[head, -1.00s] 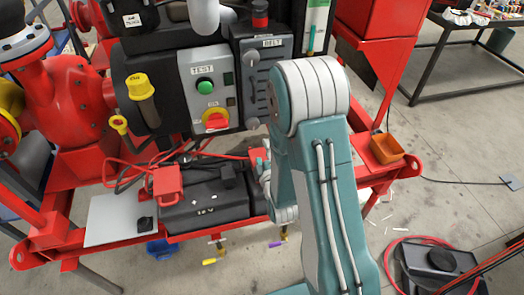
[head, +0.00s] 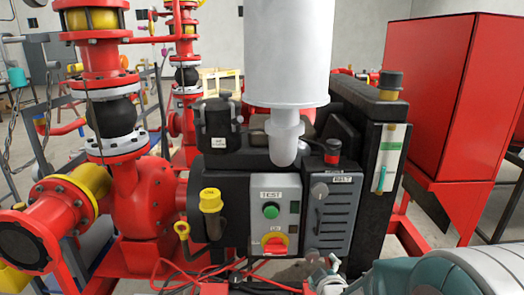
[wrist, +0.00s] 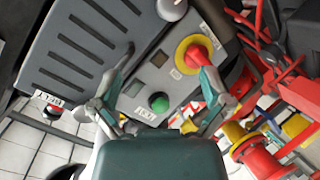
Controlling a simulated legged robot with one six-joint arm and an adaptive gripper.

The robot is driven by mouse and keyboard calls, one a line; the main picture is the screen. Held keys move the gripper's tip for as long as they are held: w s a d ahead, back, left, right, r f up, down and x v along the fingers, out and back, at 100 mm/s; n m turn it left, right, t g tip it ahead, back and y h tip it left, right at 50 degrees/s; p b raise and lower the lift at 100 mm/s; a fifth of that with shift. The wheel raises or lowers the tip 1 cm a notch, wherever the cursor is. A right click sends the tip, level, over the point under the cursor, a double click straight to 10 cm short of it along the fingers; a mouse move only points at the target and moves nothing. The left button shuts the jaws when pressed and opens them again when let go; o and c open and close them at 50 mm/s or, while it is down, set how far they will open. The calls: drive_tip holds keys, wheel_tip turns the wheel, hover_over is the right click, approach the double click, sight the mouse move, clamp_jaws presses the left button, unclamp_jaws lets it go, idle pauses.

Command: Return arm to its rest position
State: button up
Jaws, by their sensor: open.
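My teal-and-grey arm (head: 440,276) shows at the bottom right of the head view, mostly cut off by the frame edge. In the wrist view my gripper (wrist: 163,62) is open, with its two fingers spread and nothing between them. In the wrist view the green button (wrist: 158,102) lies between the fingers, and the switch (wrist: 195,52) is near the right fingertip. Whether the fingers touch the panel I cannot tell.
The slotted BELT cover (head: 333,220) stands right of the panel. A white cylinder (head: 288,55) hangs above. Red pump piping (head: 138,200) fills the left, and a yellow-capped filler (head: 210,202) stands between. A red cabinet (head: 440,95) is at right. Red hoses lie below the panel.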

drive_tip(key=s+r+m+g, duration=0.4)
drive_tip(key=s+r+m, duration=0.1)
drive_tip(key=s, duration=0.7)
drive_tip(key=s+r+m+g, duration=0.4)
drive_tip(key=s+r, duration=0.2)
drive_tip(key=s, duration=0.6)
drive_tip(key=shift+s+r+m, duration=0.3)
drive_tip(key=shift+s+m, duration=0.05)
drive_tip(key=shift+m, duration=0.05)
